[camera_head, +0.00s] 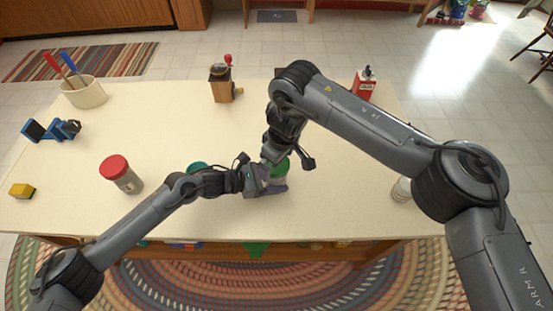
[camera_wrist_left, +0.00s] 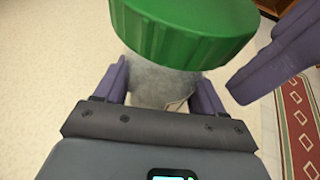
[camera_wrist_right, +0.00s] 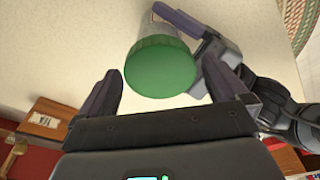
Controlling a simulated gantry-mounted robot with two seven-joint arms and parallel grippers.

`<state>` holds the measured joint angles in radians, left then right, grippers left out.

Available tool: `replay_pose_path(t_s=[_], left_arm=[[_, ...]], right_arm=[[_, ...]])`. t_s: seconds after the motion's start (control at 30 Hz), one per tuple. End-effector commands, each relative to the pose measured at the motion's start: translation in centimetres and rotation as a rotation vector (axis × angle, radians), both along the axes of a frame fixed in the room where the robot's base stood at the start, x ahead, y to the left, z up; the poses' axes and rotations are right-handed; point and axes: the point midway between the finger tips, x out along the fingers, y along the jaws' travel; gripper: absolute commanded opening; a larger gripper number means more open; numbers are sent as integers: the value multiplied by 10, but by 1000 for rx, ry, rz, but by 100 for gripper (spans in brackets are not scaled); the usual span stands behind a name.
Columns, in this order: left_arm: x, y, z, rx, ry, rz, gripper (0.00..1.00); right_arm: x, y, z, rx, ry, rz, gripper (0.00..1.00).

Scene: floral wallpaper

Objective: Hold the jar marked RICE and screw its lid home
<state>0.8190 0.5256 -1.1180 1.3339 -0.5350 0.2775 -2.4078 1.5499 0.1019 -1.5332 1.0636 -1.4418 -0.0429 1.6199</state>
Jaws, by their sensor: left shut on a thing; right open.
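A clear jar (camera_wrist_left: 160,82) with a green lid (camera_head: 281,168) is held between the fingers of my left gripper (camera_head: 268,184), above the table's front middle. The lid covers the jar's mouth; I cannot tell how tightly it sits. No RICE marking is readable on it. The lid fills the top of the left wrist view (camera_wrist_left: 190,32). My right gripper (camera_wrist_right: 165,80) is open, its fingers spread to either side of the lid (camera_wrist_right: 160,67) without visibly closing on it. One right finger shows beside the lid in the left wrist view (camera_wrist_left: 275,65).
A red-lidded jar (camera_head: 121,174) stands left of my left arm. A teal lid (camera_head: 197,167) is partly hidden behind that arm. Another jar (camera_head: 401,189) stands by my right arm.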

Motion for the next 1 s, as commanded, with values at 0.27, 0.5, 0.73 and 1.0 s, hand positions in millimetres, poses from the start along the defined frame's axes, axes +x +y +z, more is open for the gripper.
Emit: replay_pose_path(t_s=[0.27,0.5,0.73,1.0], left_arm=[[0,0,0,0,0,0,40],[0,0,0,0,0,0,40],[0,0,0,0,0,0,40],[0,0,0,0,0,0,40]], right_arm=[[0,0,0,0,0,119,100],[0,0,0,0,0,118,100],[0,0,0,0,0,117,92],[0,0,0,0,0,117,57]])
